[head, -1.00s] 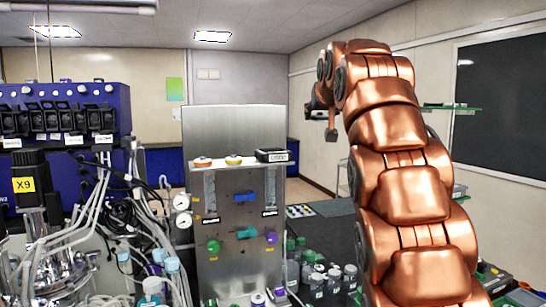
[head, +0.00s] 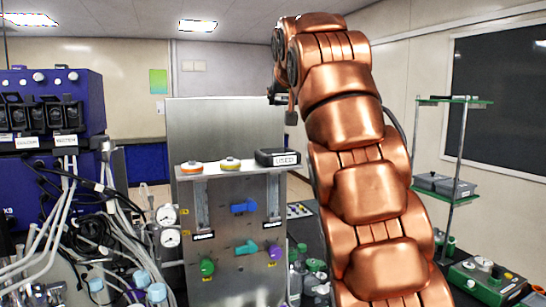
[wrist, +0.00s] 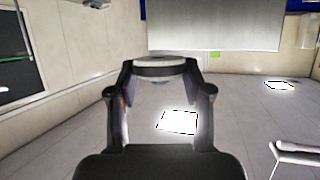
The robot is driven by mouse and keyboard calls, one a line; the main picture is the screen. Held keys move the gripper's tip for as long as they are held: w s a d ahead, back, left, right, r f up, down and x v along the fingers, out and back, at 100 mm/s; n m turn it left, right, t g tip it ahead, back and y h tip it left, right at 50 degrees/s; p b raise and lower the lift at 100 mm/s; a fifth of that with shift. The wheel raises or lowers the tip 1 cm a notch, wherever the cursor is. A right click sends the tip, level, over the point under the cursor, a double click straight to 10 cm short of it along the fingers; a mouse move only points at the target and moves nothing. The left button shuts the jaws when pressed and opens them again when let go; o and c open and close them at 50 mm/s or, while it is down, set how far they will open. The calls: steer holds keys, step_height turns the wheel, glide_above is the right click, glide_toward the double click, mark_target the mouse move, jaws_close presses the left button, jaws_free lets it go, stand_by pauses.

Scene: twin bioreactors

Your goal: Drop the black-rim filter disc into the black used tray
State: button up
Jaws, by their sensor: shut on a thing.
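My gripper (wrist: 164,75) is shut on the black-rim filter disc (wrist: 165,62), a flat disc with a pale face and dark rim held between the fingertips in the wrist view. In the head view my gripper (head: 281,105) shows small and partly hidden behind my arm, above the level of the tray; the disc cannot be made out there. The black used tray (head: 278,157), with a white label, sits at the right end of the ledge on the steel panel (head: 225,220). Its inside is not visible.
An orange-rimmed disc (head: 191,167) and a yellow-rimmed disc (head: 230,164) sit left of the tray on the ledge. The panel's upright back plate (head: 225,125) rises behind them. Tubing and gauges (head: 168,226) crowd the left. A glass shelf stand (head: 455,150) is at right.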

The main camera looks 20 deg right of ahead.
steer(key=shift+f+b, duration=2.9)
steer(key=shift+f, duration=0.1)
steer(key=shift+s, duration=0.1)
steer(key=o, duration=0.9)
steer(key=shift+s+r, duration=0.1)
steer(key=v, duration=1.1)
steer(key=shift+s+r, duration=0.15)
steer(key=shift+s, duration=0.2)
